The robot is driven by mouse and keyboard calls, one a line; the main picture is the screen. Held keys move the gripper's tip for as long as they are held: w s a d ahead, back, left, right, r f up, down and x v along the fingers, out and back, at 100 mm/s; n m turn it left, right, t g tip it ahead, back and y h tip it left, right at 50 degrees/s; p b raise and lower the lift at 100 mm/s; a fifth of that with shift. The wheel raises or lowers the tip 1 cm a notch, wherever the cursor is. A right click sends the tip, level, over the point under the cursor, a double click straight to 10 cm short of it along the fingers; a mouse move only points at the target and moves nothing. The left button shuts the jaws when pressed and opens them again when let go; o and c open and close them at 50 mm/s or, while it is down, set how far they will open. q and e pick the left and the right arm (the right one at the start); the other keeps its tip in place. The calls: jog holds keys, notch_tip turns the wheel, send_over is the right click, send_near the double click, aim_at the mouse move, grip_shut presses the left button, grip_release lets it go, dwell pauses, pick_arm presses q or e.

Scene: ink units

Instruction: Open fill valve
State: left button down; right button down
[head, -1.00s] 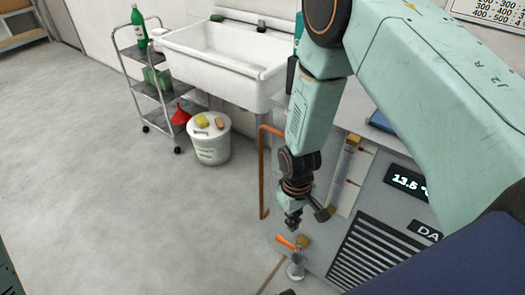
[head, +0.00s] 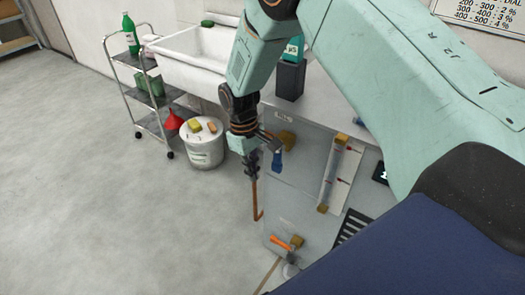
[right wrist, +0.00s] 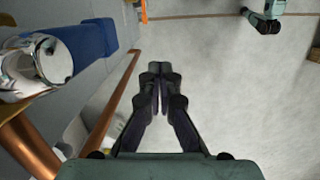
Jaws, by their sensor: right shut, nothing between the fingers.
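The fill valve has a blue lever handle (head: 277,160), which hangs down on the front of the grey machine under a small label (head: 283,117). In the right wrist view the blue handle (right wrist: 88,40) lies left of the fingers, beside a shiny metal end (right wrist: 30,65). My right gripper (head: 252,170) is just left of the handle, pointing down, shut and empty. Its closed fingers (right wrist: 160,75) are apart from the handle. My left gripper does not show in the head view.
A copper pipe (head: 255,200) runs down behind my right gripper. An orange-handled valve (head: 283,244) sits low on the machine. A sight gauge (head: 333,175) stands to the right. A white bucket (head: 202,147), trolley (head: 150,95) and sink (head: 185,65) are at left. The left floor is clear.

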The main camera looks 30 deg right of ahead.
aim_at(277, 160)
jog(key=w+d+r+n, duration=0.1)
jog(key=w+r, duration=0.2)
jog(key=r, duration=0.4)
jog(key=w+d+r, duration=0.1)
jog(key=w+r, duration=0.2)
jog(key=r, duration=0.4)
jog(key=s+d+f+b, duration=0.2)
jog(key=s+f, duration=0.4)
jog(key=f, duration=0.3)
jog(key=shift+d+f+g+h+b, duration=0.3)
jog(key=shift+g+b, duration=0.1)
jog(key=shift+b, duration=0.5)
jog(key=shift+r, duration=0.15)
jog(key=shift+s, duration=0.1)
